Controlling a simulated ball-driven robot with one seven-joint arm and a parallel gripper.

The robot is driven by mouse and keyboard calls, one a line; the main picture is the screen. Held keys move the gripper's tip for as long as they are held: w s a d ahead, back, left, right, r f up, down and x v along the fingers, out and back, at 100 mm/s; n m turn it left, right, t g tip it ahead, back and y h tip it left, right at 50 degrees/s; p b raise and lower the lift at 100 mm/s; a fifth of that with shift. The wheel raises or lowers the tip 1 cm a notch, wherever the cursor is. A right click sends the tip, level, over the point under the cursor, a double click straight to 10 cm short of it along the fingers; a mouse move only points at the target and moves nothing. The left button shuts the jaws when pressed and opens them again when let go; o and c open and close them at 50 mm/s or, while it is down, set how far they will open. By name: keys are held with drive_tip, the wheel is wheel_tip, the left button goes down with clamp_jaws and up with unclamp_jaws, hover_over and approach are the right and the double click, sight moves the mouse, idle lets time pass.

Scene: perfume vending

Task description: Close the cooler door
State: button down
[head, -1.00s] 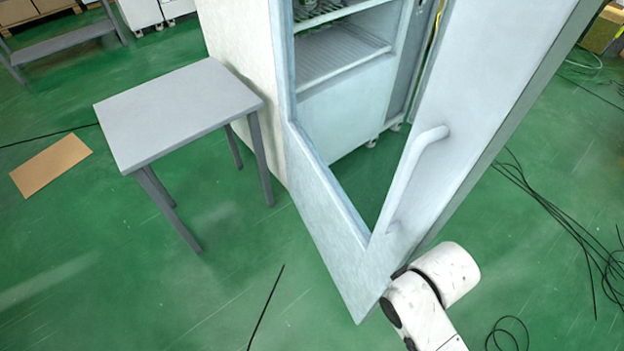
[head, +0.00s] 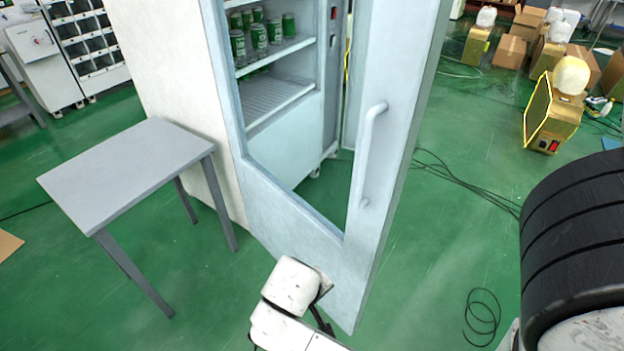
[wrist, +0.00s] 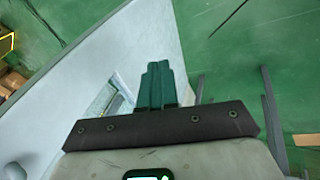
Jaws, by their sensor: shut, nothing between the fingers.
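The pale cooler door (head: 385,215) stands open, swung out toward me, in the head view. Its vertical white handle (head: 370,150) is on the right part of its frame. The cooler (head: 160,80) stands behind it, with green cans (head: 259,40) on its upper shelf. In the head view my arm's white end is at the door's lower part, but the fingers cannot be made out there. In the wrist view my gripper (wrist: 158,75) is shut and empty, in front of the pale door panel (wrist: 115,40). I cannot tell whether it touches the door.
A grey table (head: 125,165) stands to the left, next to the cooler. Black cables (head: 465,185) lie on the green floor to the right. The floor right of the door is mostly clear.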

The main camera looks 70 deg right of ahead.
drive_tip(key=w+d+r+m+g+h+b, duration=0.1)
drive_tip(key=w+d+r+m+g+h, duration=0.1)
drive_tip(key=w+d+m+h, duration=0.25)
drive_tip(key=m+g+h+b, duration=0.3)
drive_tip(key=m+g+h, duration=0.35)
drive_tip(key=m, duration=0.65)
approach(337, 165)
drive_tip(key=shift+n+t, duration=0.25)
drive_tip(key=shift+t, duration=0.1)
drive_tip(key=p+x, duration=0.4)
drive_tip(key=x, duration=0.1)
drive_tip(key=shift+s+d+r, duration=0.15)
drive_tip(key=shift+s+d, duration=0.1)
drive_tip(key=shift+s+d+p, duration=0.25)
drive_tip(key=shift+d+p, duration=0.05)
drive_tip(key=shift+d, duration=0.2)
